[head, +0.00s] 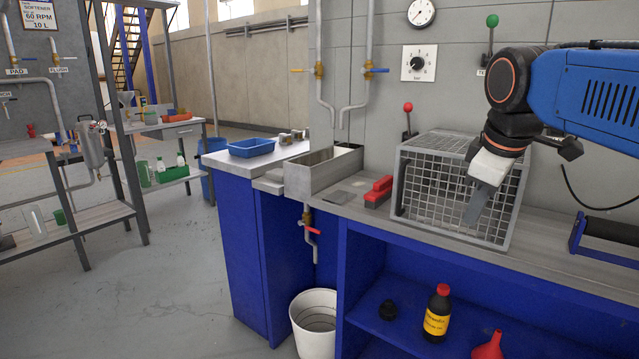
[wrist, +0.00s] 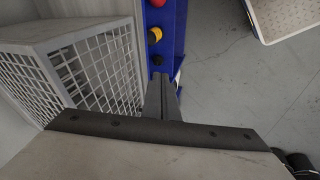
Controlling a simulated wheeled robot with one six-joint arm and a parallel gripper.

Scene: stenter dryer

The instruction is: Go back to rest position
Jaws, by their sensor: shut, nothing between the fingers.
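My gripper (head: 473,215) hangs from my blue arm at the right of the head view, pointing down and a little left. It is in front of the wire mesh cage (head: 412,190) that stands on the grey counter. In the wrist view the fingers of my gripper (wrist: 161,90) are together and hold nothing. The cage also shows in the wrist view at the left (wrist: 90,70). I cannot tell whether the gripper touches the cage.
A metal trough (head: 300,176), a red-handled block (head: 378,190) and a blue tray (head: 251,147) sit along the counter. A roller in a blue stand (head: 608,231) is at the right. Below are a bottle (head: 437,312) and a white bucket (head: 313,325).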

